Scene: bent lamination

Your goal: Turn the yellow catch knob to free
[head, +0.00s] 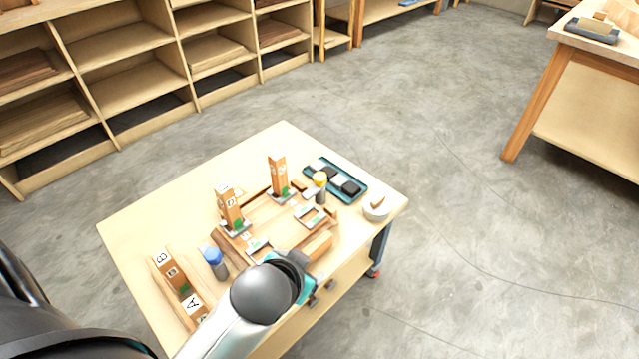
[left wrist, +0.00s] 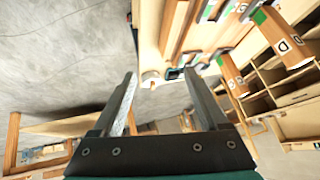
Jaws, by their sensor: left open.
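The yellow catch knob (head: 320,177) sits on top of a dark post at the far right corner of the wooden fixture (head: 284,214) on the table. My left gripper (left wrist: 159,74) is open and empty in the left wrist view, its two fingers spread apart. In the head view my left arm comes in from the bottom and its wrist is over the near edge of the fixture. The fingers are mostly hidden there. The gripper is apart from the knob. I cannot pick out the knob in the left wrist view. My right gripper is not in view.
Two upright wooden blocks (head: 229,209) (head: 277,175) stand on the fixture. A blue-topped cylinder (head: 214,262) and lettered strips (head: 177,285) are at left. A teal tray (head: 351,197) and a round pale dish (head: 377,209) are at right. The far left tabletop (head: 160,212) is clear.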

